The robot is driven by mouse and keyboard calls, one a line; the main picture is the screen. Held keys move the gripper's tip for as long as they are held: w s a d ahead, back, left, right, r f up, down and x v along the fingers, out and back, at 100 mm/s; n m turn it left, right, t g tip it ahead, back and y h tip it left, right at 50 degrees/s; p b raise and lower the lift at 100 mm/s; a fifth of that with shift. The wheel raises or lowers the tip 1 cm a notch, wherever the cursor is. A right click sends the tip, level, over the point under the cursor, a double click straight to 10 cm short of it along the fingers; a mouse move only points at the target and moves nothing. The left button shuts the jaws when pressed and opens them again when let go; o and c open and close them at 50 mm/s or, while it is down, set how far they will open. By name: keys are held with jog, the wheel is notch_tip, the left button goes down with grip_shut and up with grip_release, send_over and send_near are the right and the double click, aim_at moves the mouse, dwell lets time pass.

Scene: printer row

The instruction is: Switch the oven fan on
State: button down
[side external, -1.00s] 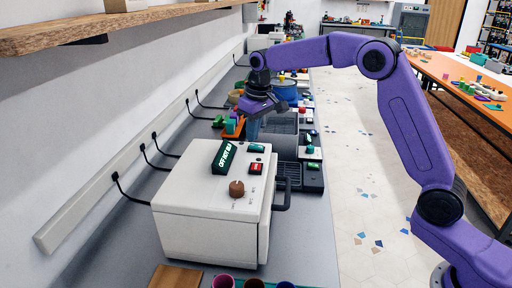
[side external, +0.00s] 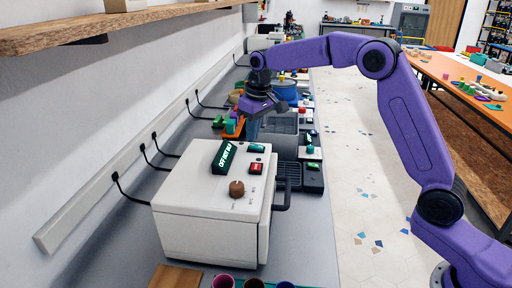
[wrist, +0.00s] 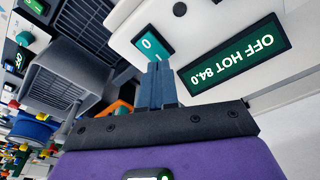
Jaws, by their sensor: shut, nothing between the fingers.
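The oven (side external: 205,225) is a white box on the bench in the side external view. Its top carries a display (side external: 224,157), a green rocker switch (side external: 256,148), a red switch (side external: 256,168) and a brown knob (side external: 236,189). In the wrist view the display (wrist: 234,53) reads OFF HOT 84.0, and the green rocker (wrist: 153,43) shows 0 and I marks. My gripper (side external: 252,136) is shut and empty, pointing down near the oven's far edge. In the wrist view its fingertips (wrist: 159,66) appear right beside the green rocker; I cannot tell whether they touch it.
A dark grey machine (side external: 279,143) stands just behind the oven. A black handle (side external: 284,194) sticks out on the oven's right side. Cups (side external: 223,281) and a wooden board (side external: 175,277) lie at the near end. A shelf (side external: 110,25) overhangs the upper left.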

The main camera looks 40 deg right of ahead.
aim_at(253, 145)
jog(key=shift+f, duration=1)
dwell(0.5)
jog(key=shift+r, duration=3.6)
